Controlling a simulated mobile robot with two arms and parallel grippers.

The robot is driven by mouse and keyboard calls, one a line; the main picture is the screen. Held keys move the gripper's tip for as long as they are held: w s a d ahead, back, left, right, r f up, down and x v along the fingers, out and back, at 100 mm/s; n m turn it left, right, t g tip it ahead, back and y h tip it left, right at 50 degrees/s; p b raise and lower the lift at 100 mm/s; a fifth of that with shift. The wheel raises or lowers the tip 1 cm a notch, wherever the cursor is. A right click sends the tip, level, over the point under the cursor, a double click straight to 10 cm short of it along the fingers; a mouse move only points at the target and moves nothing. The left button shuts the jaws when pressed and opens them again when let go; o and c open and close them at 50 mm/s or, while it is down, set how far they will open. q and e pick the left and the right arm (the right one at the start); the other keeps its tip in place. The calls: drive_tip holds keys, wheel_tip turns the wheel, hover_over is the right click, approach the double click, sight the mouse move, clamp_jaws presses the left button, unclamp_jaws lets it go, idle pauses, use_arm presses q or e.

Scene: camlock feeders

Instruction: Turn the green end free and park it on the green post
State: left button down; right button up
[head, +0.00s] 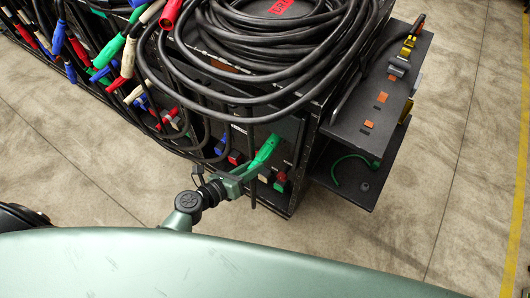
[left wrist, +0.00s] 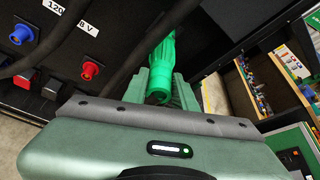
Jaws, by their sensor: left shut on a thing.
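The green end (head: 264,152) is a ribbed green connector at the front panel of the black rack, near its right corner. My left gripper (head: 236,182) is shut on it. In the left wrist view the green end (left wrist: 161,62) stands between the two green fingers (left wrist: 160,90), and its far part runs up to a dark area. I cannot tell whether it is still seated in its socket. On the lower side shelf, a curved green piece (head: 350,158) rises beside a small dark round stub (head: 365,187); I cannot tell which is the green post. My right gripper is not in view.
Thick black cables (head: 250,75) are coiled on the rack and hang down the panel near my left gripper. Red (left wrist: 91,70) and blue (left wrist: 22,35) sockets sit beside the green end. An upper shelf (head: 350,128) overhangs the lower shelf (head: 340,195). Bare floor lies right.

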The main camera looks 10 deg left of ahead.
use_arm(q)
drive_tip(key=shift+w+r, duration=0.1)
drive_tip(key=n, duration=0.1)
drive_tip(key=n+h, duration=0.1)
drive_tip(key=n, duration=0.1)
drive_tip(key=shift+a+f+h+b, duration=0.15)
drive_tip(key=shift+f+h+b, duration=0.05)
drive_tip(key=shift+h+b, duration=0.1)
drive_tip(key=shift+n+h, duration=0.3)
drive_tip(key=shift+n, duration=0.2)
drive_tip(key=c, duration=1.1)
unclamp_jaws()
drive_tip(key=shift+o, duration=0.2)
drive_tip(key=o, duration=0.7)
drive_tip(key=shift+c, duration=0.2)
